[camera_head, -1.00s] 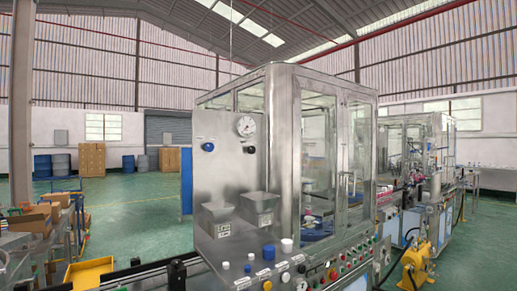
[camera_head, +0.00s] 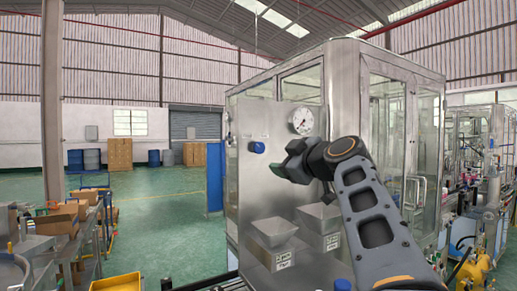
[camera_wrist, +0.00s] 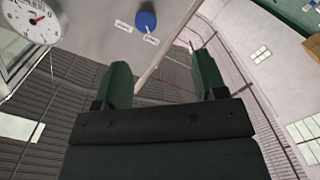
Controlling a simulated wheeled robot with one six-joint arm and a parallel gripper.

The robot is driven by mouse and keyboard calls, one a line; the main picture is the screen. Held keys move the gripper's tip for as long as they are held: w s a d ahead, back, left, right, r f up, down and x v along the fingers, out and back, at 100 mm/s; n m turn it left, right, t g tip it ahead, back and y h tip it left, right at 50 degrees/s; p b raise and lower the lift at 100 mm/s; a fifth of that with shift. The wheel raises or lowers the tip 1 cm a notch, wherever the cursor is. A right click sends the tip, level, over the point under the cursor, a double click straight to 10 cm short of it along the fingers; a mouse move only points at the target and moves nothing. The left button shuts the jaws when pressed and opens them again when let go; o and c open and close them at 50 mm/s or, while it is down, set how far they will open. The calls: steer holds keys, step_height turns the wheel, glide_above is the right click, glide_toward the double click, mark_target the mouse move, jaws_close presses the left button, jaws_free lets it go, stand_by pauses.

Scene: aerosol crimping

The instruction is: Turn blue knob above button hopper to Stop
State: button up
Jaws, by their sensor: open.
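The blue knob (camera_head: 257,147) sits on the steel panel (camera_head: 265,185), left of and below the gauge. It also shows at the top of the wrist view (camera_wrist: 146,21), with two small white labels beside it; I cannot read them or tell the knob's setting. My gripper (camera_head: 286,159) is in front of the panel, to the right of the knob and apart from it. In the wrist view my gripper (camera_wrist: 163,78) shows two dark green fingers spread apart with nothing between them. Two steel hoppers, left (camera_head: 272,232) and right (camera_head: 318,218), are below on the panel.
A round gauge (camera_head: 302,121) is on the panel above my gripper, and at upper left in the wrist view (camera_wrist: 30,20). A glass-doored cabinet (camera_head: 388,130) stands to the right. A blue cap or knob (camera_head: 342,285) is at the bottom edge.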

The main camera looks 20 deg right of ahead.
mark_target(260, 147)
steer(key=shift+n+t, duration=0.3)
steer(key=w+p, duration=0.2)
steer(key=w, duration=0.2)
steer(key=w+r+p, duration=0.1)
steer(key=w+p, duration=0.1)
steer(key=w, duration=0.2)
steer(key=w+r+p, duration=0.1)
steer(key=w+p, duration=0.1)
steer(key=w, duration=0.2)
steer(key=shift+w+a+r, duration=0.15)
steer(key=shift+a+r, duration=0.05)
steer(key=shift+a, duration=0.15)
steer(key=shift+w+a+f+p, duration=0.1)
steer(key=shift+w+p, duration=0.45)
steer(key=shift+w, duration=0.15)
steer(key=shift+c, duration=0.2)
steer(key=c, duration=0.9)
